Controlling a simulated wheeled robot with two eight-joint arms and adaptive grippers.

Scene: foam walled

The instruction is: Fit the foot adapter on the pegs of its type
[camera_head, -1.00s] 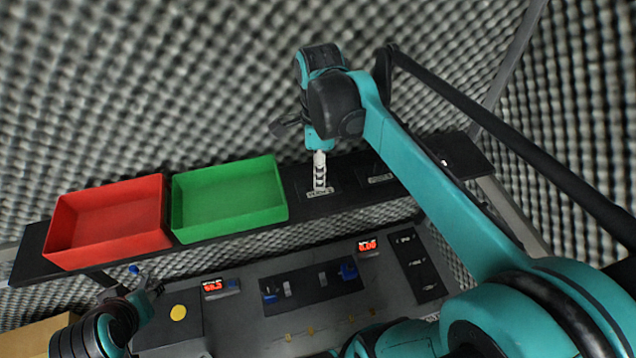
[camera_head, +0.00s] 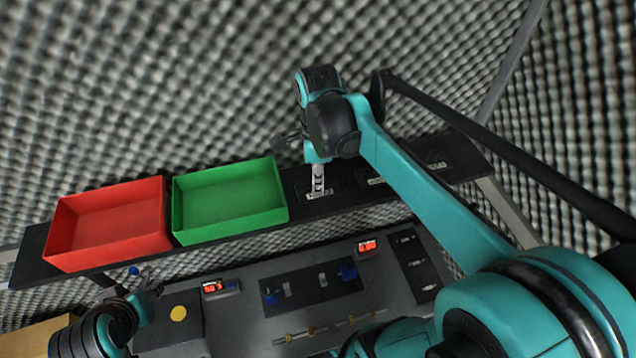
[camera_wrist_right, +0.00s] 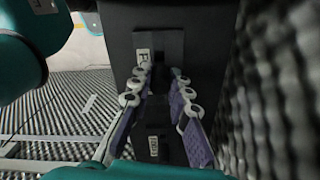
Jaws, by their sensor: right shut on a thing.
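My right gripper (camera_head: 318,190) points down at the dark shelf, over the labelled spot right of the green bin. It is shut on a dark thing, probably the foot adapter (camera_wrist_right: 158,82), which barely stands out from the dark shelf. In the right wrist view the fingers (camera_wrist_right: 160,88) stand on both sides of it, with a white label just beyond. I cannot make out pegs under it, nor whether the thing touches the shelf. My left gripper (camera_head: 150,282) is at the lower left, small and away from the shelf; its jaws are unclear.
The dark shelf (camera_head: 300,212) carries a red bin (camera_head: 108,222) and a green bin (camera_head: 228,200), both empty, left of my right gripper. More labelled spots lie to its right, partly behind my arm. Below is a grey bench (camera_head: 250,310) with red displays and small fixtures.

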